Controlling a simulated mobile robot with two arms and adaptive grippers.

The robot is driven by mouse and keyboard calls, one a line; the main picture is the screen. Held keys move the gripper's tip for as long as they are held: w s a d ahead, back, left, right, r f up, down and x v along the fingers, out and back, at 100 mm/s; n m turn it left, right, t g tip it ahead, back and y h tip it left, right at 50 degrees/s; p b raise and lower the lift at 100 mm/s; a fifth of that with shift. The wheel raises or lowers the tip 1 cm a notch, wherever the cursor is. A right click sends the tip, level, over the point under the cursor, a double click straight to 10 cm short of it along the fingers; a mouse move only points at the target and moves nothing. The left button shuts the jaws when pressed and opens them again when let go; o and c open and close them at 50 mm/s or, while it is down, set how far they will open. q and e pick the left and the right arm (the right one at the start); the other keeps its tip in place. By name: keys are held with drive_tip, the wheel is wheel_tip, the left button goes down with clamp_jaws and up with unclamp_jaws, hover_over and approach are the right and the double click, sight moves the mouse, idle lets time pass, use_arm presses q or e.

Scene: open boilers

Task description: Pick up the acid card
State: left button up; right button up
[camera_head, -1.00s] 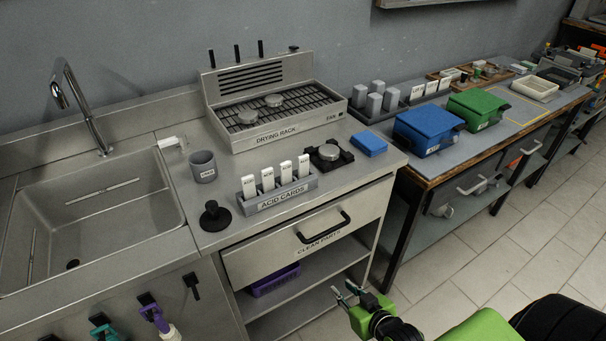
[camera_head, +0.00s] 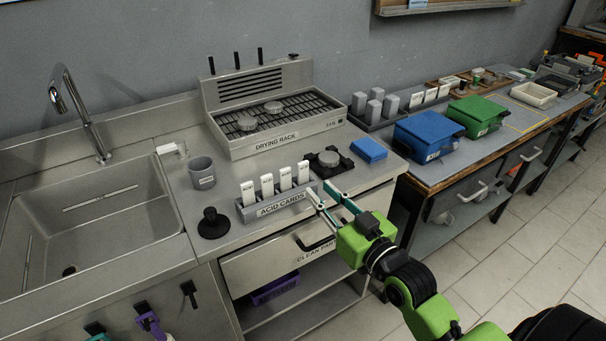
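Several white acid cards stand upright in a grey holder (camera_head: 279,206) labelled "ACID CARDS" on the steel counter. The leftmost acid card (camera_head: 248,193) and the rightmost acid card (camera_head: 303,172) both show above the holder's rim. My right gripper (camera_head: 320,197) is green with slim fingers. It is open, with a gap between the fingertips, and looks empty. Its tips are at the right end of the holder, just below and right of the rightmost card. I cannot tell whether they touch the holder. My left gripper is not in view.
A grey cup (camera_head: 202,172) and a black knobbed object (camera_head: 213,222) stand left of the holder. A black device with a round top (camera_head: 329,159) and a blue block (camera_head: 369,150) are behind and right. The drying rack (camera_head: 273,116) is at the back, the sink (camera_head: 92,232) at left.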

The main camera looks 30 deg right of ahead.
sight(304, 174)
drive_tip(key=w, duration=0.3)
drive_tip(key=w+p, duration=0.1)
drive_tip(key=w, duration=0.3)
drive_tip(key=shift+w+a+f, duration=0.1)
drive_tip(key=shift+a, duration=0.1)
drive_tip(key=shift+c, duration=0.5)
drive_tip(key=c, duration=0.5)
